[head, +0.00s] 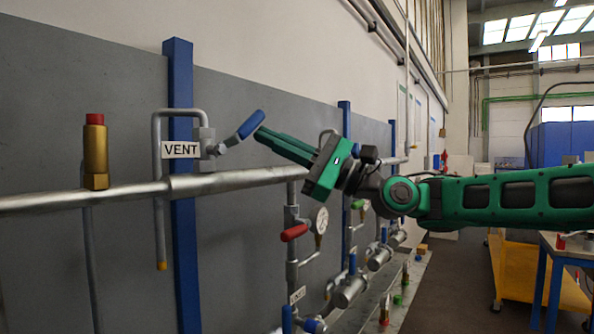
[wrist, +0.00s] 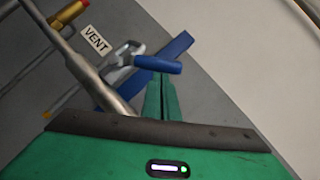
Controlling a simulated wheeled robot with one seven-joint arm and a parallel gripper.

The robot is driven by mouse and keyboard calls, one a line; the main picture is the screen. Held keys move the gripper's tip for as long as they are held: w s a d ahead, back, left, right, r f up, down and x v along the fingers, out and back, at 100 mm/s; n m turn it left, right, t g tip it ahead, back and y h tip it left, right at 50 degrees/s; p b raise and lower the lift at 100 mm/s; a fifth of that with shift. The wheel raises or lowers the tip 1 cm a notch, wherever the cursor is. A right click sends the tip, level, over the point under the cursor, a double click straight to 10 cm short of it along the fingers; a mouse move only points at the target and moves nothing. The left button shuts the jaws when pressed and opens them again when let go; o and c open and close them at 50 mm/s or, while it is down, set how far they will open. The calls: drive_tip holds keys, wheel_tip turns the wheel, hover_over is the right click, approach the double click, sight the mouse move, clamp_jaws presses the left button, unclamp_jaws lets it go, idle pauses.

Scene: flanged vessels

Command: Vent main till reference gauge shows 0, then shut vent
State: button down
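The vent valve's blue lever (head: 250,124) slants up and right from its grey valve body beside the VENT label (head: 181,150), above the main pipe (head: 240,181). The lever also shows in the wrist view (wrist: 158,64), just beyond my fingertips. My green gripper (head: 262,135) is at the lever's right end, its two fingers close together with only a thin dark line between them and nothing seen gripped. I cannot tell whether the fingertips touch the lever. A round gauge (head: 320,220) hangs below the pipe; its needle is too small to read, and whether it is the reference gauge is unclear.
A red-capped brass fitting (head: 95,150) stands on the pipe at left. A red lever (head: 294,233) and several vessels sit below my arm along the wall. Blue posts (head: 180,80) stand against the grey panel. An orange cart (head: 530,270) is at right.

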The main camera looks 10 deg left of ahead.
sight(257, 118)
drive_tip(key=r+n+g, duration=0.1)
drive_tip(key=n, duration=0.1)
drive_tip(key=s+r+n+g+h, duration=0.1)
drive_tip(key=n, duration=0.1)
drive_tip(key=r+n+g+h, duration=0.1)
drive_tip(key=n, duration=0.1)
drive_tip(key=shift+s+a+r, duration=0.15)
drive_tip(key=shift+a+r, duration=0.05)
drive_tip(key=shift+a, duration=0.05)
drive_tip(key=s+r+n+h, duration=0.1)
drive_tip(key=n, duration=0.1)
drive_tip(key=s+a+r+n+h, duration=0.1)
drive_tip(key=s+n, duration=0.1)
drive_tip(key=shift+a+r+g+h, duration=0.2)
drive_tip(key=shift+r+g+h, duration=0.1)
drive_tip(key=shift+g, duration=0.1)
drive_tip(key=shift+s, duration=0.1)
